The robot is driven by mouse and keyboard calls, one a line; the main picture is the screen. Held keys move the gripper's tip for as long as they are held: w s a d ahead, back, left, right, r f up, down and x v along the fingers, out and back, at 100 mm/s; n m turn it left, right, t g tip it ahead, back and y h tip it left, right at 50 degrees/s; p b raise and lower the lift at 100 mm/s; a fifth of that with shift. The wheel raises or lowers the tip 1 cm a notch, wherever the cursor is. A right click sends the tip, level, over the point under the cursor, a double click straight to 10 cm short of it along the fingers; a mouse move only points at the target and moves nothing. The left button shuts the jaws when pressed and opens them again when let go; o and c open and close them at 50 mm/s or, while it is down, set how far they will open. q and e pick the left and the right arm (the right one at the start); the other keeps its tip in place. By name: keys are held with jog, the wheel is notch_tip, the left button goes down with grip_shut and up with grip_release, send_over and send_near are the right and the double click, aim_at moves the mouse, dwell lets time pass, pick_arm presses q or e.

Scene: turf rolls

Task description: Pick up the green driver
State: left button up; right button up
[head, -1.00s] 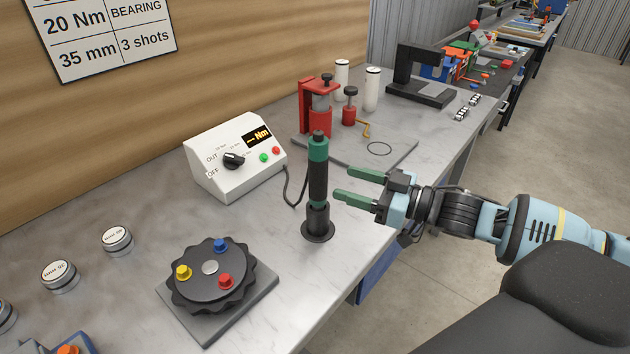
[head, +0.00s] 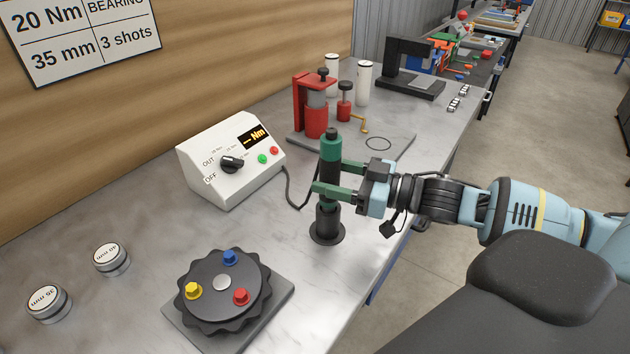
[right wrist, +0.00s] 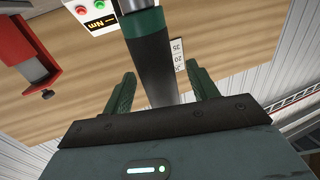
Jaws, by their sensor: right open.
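The green driver (head: 331,160) stands upright in a round black holder (head: 327,229) near the table's front edge. It has a green upper part and a black body, with a cable running to the control box. My right gripper (head: 328,177) is open, with one green finger on each side of the driver's body. In the right wrist view the driver (right wrist: 152,60) passes between the two fingers, with some room beside them. I cannot tell whether a finger touches it. My left gripper is not in view.
A white control box (head: 222,170) stands behind the driver. A black notched disc (head: 222,312) with coloured knobs is at the front left. A red press (head: 301,106) on a grey plate stands further back. Two silver round buttons (head: 111,258) (head: 48,302) lie at the left.

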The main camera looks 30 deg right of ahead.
jog(key=shift+w+a, duration=0.35)
jog(key=shift+w, duration=0.25)
jog(key=shift+s+d, duration=0.15)
jog(key=shift+s, duration=0.1)
jog(key=shift+c, duration=0.8)
jog(key=c, duration=1)
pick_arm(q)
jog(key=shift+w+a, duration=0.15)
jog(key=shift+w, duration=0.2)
pick_arm(e)
jog(key=shift+r, duration=0.1)
